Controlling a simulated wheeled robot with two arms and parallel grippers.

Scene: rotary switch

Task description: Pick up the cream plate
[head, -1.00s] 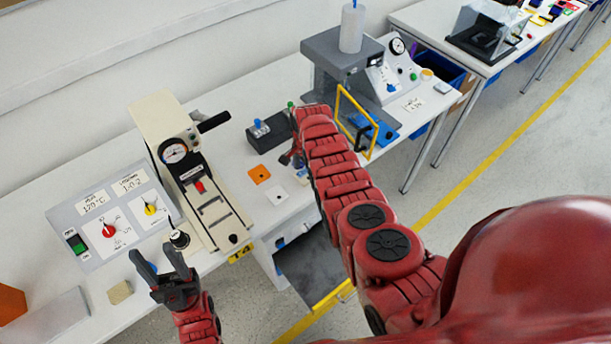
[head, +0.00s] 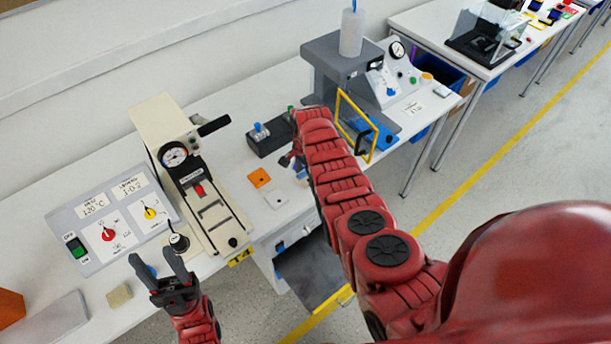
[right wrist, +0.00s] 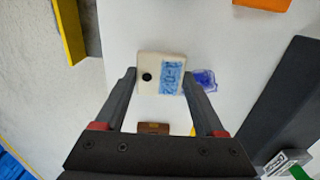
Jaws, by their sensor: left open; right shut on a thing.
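The cream plate (right wrist: 148,72) shows in the right wrist view as a small square with a dark round hole and a blue handwritten label. My right gripper (right wrist: 159,76) has one finger on each side of it and is shut on it. I cannot tell whether the plate is clear of the table. In the head view my right gripper (head: 289,160) is mostly hidden by its own red arm. My left gripper (head: 155,268) is open and empty at the table's front edge, below the beige machine.
An orange plate (head: 259,178) and a white plate (head: 276,199) lie left of my right gripper. A dark block (head: 268,142) stands behind them. The beige press (head: 165,125) is on the left, and a grey machine with a yellow-framed guard (head: 343,110) is on the right.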

